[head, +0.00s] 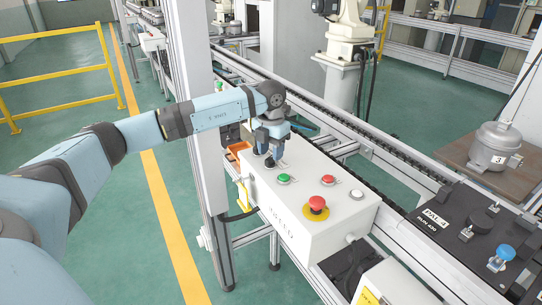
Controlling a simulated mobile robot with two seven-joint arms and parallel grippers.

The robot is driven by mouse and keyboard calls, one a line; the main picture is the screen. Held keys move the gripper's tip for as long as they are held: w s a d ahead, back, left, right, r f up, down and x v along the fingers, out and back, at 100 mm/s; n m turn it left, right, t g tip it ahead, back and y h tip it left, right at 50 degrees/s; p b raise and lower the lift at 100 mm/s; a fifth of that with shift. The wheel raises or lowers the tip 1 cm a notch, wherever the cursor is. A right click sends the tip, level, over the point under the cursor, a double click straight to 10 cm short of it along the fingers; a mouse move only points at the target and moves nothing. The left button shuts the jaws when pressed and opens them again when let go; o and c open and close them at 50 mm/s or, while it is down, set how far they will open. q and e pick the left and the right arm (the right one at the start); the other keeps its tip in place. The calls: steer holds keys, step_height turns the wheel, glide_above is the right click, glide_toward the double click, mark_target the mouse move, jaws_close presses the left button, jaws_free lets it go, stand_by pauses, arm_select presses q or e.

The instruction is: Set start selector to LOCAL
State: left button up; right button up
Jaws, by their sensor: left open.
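A white control box (300,230) sits beside the conveyor in the head view. On its top are a green button (284,179), a red emergency stop button on a yellow ring (317,205), a smaller red button (328,180) and a white button (357,194). A small black selector knob (269,162) shows at the box's far end, partly hidden by my left gripper. My left gripper (268,156) points down right over that knob, its jaws open around or just above it; contact cannot be told. The selector's position marks are too small to read. My right gripper is not in view.
The conveyor (345,140) runs along the box's right side. A black pallet (470,235) marked PAL-4 lies on it. An upright post (207,170) stands close to my left arm. An orange bin (238,149) lies behind.

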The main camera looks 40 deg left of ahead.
arm_select(q)
steer(key=shift+f, duration=0.95)
steer(key=shift+c, duration=0.2)
jaws_close()
steer(key=shift+m, duration=0.3)
steer(key=m, duration=0.3)
steer(key=shift+d, duration=0.1)
steer(key=shift+m, duration=2.5)
